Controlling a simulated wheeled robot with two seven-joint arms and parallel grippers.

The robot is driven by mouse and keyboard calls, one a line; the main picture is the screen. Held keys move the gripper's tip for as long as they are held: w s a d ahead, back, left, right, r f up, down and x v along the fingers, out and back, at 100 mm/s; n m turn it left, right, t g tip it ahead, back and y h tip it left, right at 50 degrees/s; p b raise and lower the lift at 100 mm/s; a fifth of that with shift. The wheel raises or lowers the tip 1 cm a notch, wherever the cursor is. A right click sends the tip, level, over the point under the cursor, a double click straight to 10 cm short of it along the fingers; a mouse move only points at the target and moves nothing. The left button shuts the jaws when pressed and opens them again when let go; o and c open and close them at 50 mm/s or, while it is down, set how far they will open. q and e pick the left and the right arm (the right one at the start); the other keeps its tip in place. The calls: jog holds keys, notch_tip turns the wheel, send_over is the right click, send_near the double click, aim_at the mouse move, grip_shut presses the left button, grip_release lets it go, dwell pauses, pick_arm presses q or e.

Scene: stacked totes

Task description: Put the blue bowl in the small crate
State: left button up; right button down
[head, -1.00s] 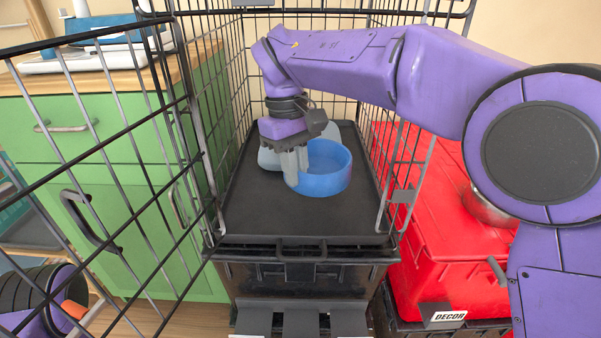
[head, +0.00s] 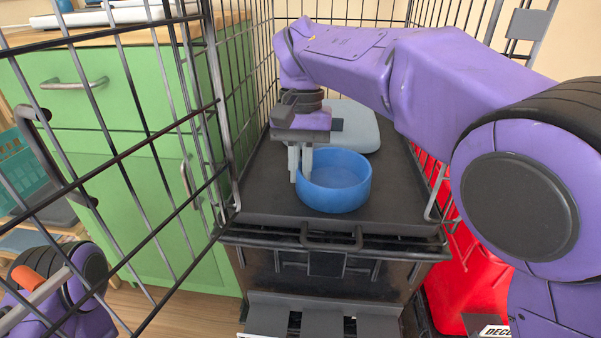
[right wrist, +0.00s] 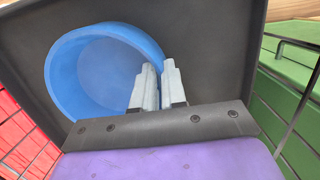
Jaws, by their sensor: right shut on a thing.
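The blue bowl (head: 345,190) is inside a black wire crate (head: 262,50), at or just over the dark tray (head: 265,212) that forms its floor; I cannot tell whether it touches. It looks upright. My right gripper (head: 300,178) is shut on the bowl's left rim in the head view. In the right wrist view, the bowl (right wrist: 95,75) lies left of the two grey fingertips (right wrist: 159,68), with its wall between them. My left arm shows at the lower left, but its fingers do not.
The crate's wire door (head: 110,150) stands open at left, in front of a green cabinet (head: 115,115). A light grey rounded pad (head: 358,125) lies behind the bowl. A red container (head: 462,285) is at right, partly hidden by my right arm. The tray's front is clear.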

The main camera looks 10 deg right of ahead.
jog(key=c, duration=1.2)
grip_release()
jog(key=r+p, duration=0.2)
jog(key=r, duration=0.2)
jog(key=w+r+p, duration=0.1)
jog(key=r+p, duration=0.1)
jog(key=r, duration=0.2)
jog(key=r+p, duration=0.2)
jog(key=r, duration=0.2)
jog(key=shift+w+d+r+p, duration=0.1)
jog(key=shift+w+d+p, duration=0.1)
jog(key=shift+w+p, duration=0.2)
